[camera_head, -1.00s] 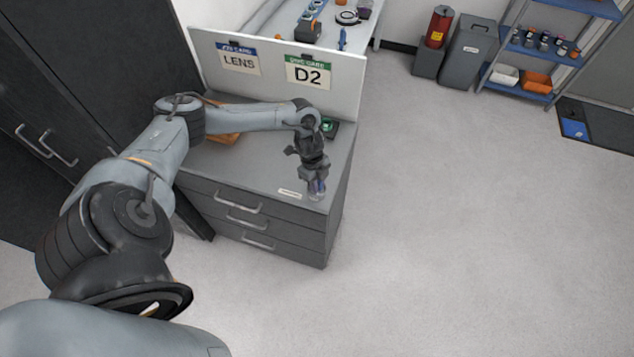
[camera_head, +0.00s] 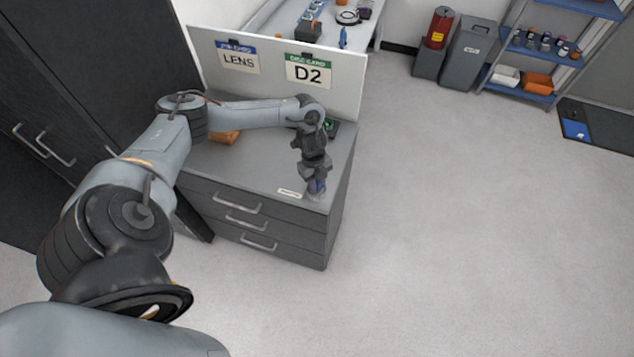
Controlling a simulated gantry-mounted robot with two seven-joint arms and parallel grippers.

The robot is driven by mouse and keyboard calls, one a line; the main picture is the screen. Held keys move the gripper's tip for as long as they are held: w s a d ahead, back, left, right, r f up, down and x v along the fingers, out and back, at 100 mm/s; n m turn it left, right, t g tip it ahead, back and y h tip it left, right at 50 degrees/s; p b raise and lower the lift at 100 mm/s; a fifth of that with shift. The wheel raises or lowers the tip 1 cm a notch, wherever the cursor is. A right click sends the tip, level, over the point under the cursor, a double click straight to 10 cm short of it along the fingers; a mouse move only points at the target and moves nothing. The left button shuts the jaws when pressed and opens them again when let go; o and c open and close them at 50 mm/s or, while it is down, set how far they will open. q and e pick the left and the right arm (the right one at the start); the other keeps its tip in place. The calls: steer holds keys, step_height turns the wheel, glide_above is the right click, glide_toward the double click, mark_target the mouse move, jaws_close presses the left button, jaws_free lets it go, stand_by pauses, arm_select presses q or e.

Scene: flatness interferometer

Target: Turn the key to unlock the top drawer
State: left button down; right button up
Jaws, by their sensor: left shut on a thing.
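The grey drawer cabinet (camera_head: 285,250) stands in the middle, with three stacked drawers that all look shut. The top drawer (camera_head: 270,209) has a silver bar handle (camera_head: 237,205) on its left part. My left gripper (camera_head: 316,188) points down at the front right edge of the cabinet top, above the right end of the top drawer. It is shut on a small bluish thing that I take for the key; the gripper hides most of it. The lock itself is hidden. My right gripper is not in view.
An orange item (camera_head: 224,137) and a dark green item (camera_head: 331,127) lie on the top. Dark cupboards stand left. The floor at right is clear.

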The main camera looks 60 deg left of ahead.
arm_select(q)
steer(key=shift+f+m+b, duration=0.1)
steer(key=shift+m+b, duration=0.5)
steer(key=shift+m, duration=1.1)
steer(key=shift+b, duration=0.35)
